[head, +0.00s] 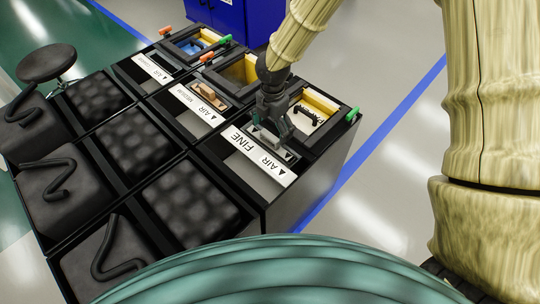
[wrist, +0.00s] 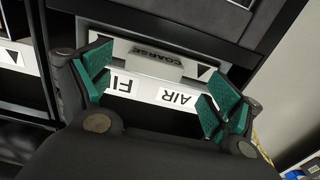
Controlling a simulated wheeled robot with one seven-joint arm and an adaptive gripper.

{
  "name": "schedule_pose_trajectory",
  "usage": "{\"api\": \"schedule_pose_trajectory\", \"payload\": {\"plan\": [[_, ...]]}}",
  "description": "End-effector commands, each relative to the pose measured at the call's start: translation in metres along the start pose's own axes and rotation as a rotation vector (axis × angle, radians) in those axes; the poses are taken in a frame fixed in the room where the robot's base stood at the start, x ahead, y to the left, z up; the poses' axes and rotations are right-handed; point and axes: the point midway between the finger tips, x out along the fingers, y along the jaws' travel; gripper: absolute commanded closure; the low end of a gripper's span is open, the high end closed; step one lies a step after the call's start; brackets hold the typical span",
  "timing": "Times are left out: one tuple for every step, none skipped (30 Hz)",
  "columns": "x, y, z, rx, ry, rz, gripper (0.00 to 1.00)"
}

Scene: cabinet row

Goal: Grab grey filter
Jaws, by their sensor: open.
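A grey filter piece (wrist: 157,59) marked COARSE sits in the front-right bay of the cabinet row, behind the white "AIR FINE" label (head: 258,158). My gripper (head: 271,128) reaches down over this bay from above. In the wrist view my gripper (wrist: 155,88) is open, its green-padded fingers to the left and right of the grey piece. A gap shows between the pads and the piece. In the head view the gripper hides most of the grey piece. How deep the fingers are relative to it is unclear.
Adjacent bays have "AIR" labels (head: 199,103) and raised black rims. A yellow-edged compartment (head: 320,103) with a green clip (head: 352,114) lies right of my gripper. Dark textured panels (head: 198,195) and a stool (head: 46,62) are at left. Floor is clear at right.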

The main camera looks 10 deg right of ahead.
Motion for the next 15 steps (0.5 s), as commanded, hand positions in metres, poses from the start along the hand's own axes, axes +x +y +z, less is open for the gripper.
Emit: {"api": "schedule_pose_trajectory", "payload": {"plan": [[0.003, 0.0, 0.0, 0.0, 0.0, 0.0, 0.09], [0.006, 0.001, -0.001, 0.0, 0.0, 0.0, 0.09], [0.009, 0.001, -0.001, 0.001, 0.0, -0.001, 0.09], [0.013, 0.002, -0.001, 0.001, 0.0, 0.0, 0.09], [0.016, 0.003, -0.002, 0.002, 0.0, 0.0, 0.09], [0.022, 0.004, -0.002, 0.002, 0.0, 0.0, 0.09], [0.026, 0.004, -0.003, 0.002, 0.0, -0.001, 0.09], [0.03, 0.005, -0.003, 0.002, 0.0, -0.002, 0.09], [0.036, 0.005, -0.004, 0.002, 0.0, -0.002, 0.09], [0.039, 0.005, -0.004, 0.001, 0.0, -0.002, 0.09], [0.043, 0.005, -0.004, 0.001, 0.0, -0.001, 0.09], [0.046, 0.005, -0.004, 0.002, 0.0, -0.001, 0.09], [0.048, 0.005, -0.004, 0.002, 0.001, 0.0, 0.09], [0.049, 0.005, -0.004, 0.003, 0.001, 0.0, 0.09], [0.05, 0.005, -0.004, 0.003, 0.001, 0.0, 0.09]]}}
